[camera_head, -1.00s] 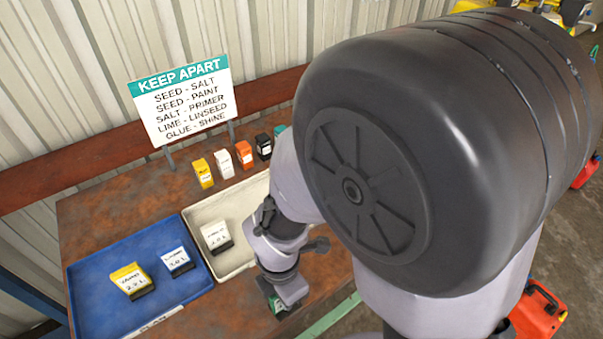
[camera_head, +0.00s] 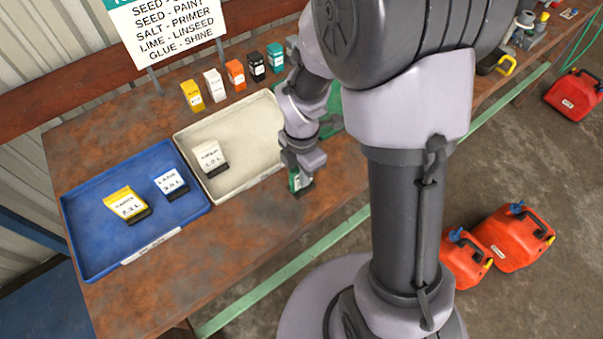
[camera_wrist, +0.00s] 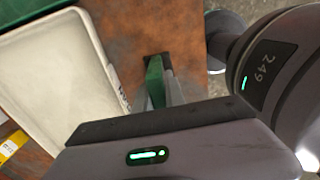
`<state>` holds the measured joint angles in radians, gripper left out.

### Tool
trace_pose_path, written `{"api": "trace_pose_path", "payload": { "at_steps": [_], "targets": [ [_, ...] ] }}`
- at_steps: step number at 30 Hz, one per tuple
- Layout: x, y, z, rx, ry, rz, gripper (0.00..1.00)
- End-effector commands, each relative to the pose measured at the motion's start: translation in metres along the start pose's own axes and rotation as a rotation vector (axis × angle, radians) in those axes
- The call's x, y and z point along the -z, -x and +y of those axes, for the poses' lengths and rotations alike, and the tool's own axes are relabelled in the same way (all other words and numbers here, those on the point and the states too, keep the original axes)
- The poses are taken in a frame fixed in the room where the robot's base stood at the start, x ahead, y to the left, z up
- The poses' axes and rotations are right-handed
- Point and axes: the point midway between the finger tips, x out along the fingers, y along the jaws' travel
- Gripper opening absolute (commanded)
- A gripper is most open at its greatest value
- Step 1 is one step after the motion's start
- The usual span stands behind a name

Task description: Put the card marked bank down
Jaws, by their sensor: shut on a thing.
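My gripper (camera_head: 300,171) is shut on a small green card (camera_head: 301,182) with a white label. It holds the card over the bare wood near the bench's front edge, right of the cream tray (camera_head: 215,197). The wrist view shows the card's green side (camera_wrist: 154,84) between the fingers, beside the cream tray's rim (camera_wrist: 100,75). The label is too small to read, so I cannot tell whether it says bank. I cannot tell whether the card touches the bench (camera_head: 245,240).
A white card (camera_head: 210,156) lies in the cream tray. A blue tray (camera_head: 90,250) holds a yellow card (camera_head: 126,204) and a blue-and-white card (camera_head: 169,184). Several small upright packs line the back, including an orange one (camera_head: 236,74). A keep-apart sign (camera_head: 170,30) stands behind. A green tray (camera_head: 329,112) is partly hidden.

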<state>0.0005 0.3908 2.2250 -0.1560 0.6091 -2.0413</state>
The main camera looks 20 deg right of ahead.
Motion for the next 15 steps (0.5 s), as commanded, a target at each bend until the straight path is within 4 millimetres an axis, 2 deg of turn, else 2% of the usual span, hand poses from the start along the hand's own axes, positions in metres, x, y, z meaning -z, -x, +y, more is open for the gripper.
{"api": "trace_pose_path", "payload": {
  "at_steps": [1, 2, 5, 13, 15],
  "targets": [
    [0.0001, -0.0028, -0.0001, 0.001, 0.000, 0.000, 0.00],
    [0.0001, -0.0023, -0.0001, 0.000, 0.000, 0.000, 0.18],
    [0.0002, -0.0017, -0.0001, 0.000, 0.000, 0.000, 0.36],
    [0.0002, -0.0012, -0.0001, 0.000, 0.000, 0.000, 0.36],
    [0.0002, 0.0049, 0.0001, -0.001, 0.000, 0.000, 0.36]
  ]
}}
